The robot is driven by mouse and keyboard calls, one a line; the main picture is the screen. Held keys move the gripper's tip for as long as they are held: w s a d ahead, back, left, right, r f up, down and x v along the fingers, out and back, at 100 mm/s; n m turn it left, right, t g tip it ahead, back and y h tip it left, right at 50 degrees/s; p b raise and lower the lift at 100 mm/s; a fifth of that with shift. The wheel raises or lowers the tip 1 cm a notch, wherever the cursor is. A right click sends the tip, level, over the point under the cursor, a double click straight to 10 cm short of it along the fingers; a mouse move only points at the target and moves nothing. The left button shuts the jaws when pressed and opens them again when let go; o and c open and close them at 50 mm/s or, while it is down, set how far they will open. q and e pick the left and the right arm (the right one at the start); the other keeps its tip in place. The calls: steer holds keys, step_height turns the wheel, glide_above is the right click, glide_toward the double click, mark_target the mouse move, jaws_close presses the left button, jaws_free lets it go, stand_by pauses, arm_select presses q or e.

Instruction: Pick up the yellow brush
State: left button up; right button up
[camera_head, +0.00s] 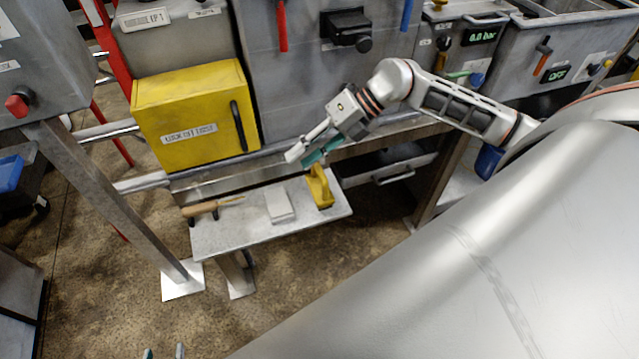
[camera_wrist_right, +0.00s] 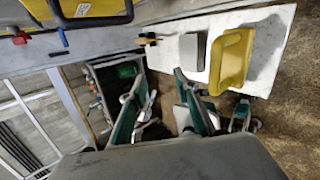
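The yellow brush (camera_head: 320,188) lies at the right end of a small grey shelf table (camera_head: 235,238). In the right wrist view the brush (camera_wrist_right: 222,60) shows with its looped handle, at the upper right. My right gripper (camera_head: 302,158) is above the back edge of the table, just up and left of the brush, not touching it as far as I can see. In the wrist view the right gripper (camera_wrist_right: 160,75) has its teal-padded fingers apart with nothing between them. My left gripper (camera_head: 164,352) shows only its two fingertips at the bottom edge, apart and far from the table.
A grey block (camera_head: 279,206) lies beside the brush, and a wooden-handled tool (camera_head: 206,208) lies at the table's left end. Behind stand a yellow lockout box (camera_head: 196,115) and the grey machine front. A slanting metal post (camera_head: 110,200) stands left of the table.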

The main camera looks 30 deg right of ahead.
mark_target(321, 169)
steer(key=s+d+f+m+g+h, duration=0.1)
steer(key=d+f+g+h, duration=0.15)
steer(key=d, duration=0.55)
steer(key=shift+t, duration=0.45)
steer(key=p+x, duration=0.1)
steer(key=x, duration=0.6)
steer(key=shift+r, duration=0.1)
steer(key=shift+c, duration=0.5)
jaws_close()
